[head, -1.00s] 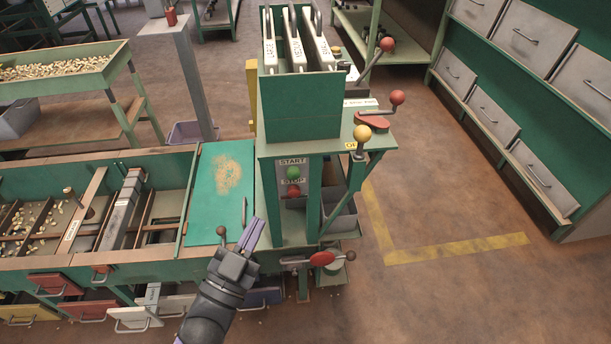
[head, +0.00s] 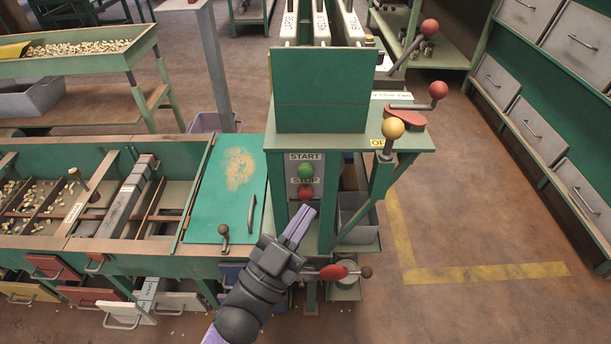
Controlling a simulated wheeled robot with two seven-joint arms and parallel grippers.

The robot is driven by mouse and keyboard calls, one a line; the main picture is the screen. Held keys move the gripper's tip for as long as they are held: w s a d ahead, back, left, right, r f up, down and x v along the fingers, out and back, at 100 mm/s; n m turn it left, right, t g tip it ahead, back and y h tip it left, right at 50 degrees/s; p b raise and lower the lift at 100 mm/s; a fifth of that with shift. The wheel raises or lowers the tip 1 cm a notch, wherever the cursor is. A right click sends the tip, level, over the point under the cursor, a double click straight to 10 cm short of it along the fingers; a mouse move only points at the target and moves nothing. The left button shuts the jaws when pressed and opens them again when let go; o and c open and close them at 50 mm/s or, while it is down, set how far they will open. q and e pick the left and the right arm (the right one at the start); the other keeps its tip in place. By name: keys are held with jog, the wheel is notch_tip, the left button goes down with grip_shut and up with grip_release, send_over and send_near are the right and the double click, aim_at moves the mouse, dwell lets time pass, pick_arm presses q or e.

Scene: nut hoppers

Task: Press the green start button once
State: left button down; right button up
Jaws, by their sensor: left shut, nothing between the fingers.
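The green start button (head: 305,171) sits on a grey panel on the front of the green machine (head: 322,104), under a START label. The red stop button (head: 305,192) is right below it, under a STOP label. My left gripper (head: 303,222) is shut and empty. Its fingertips point up toward the panel and appear just below the red button in the head view. I cannot tell how far they are from the panel. Both buttons are in clear view. My right gripper is not in view.
A red-knobbed lever (head: 333,272) sticks out low, right of my left wrist. A yellow-knobbed lever (head: 392,129) and red-knobbed levers stand right of the panel. A green lid (head: 212,205) with a handle lies left. Open floor (head: 470,225) is at right.

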aim_at(305, 171)
pick_arm(q)
jog(key=w+b, duration=0.1)
jog(key=w, duration=0.3)
jog(key=shift+w, duration=0.4)
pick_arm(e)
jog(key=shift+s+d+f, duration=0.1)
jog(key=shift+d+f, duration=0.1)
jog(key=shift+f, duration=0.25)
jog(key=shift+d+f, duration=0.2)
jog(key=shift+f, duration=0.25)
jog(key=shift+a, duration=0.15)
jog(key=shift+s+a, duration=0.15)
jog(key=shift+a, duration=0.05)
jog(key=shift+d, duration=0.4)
pick_arm(q)
jog(key=shift+w+b, duration=0.1)
jog(key=shift+b, duration=0.2)
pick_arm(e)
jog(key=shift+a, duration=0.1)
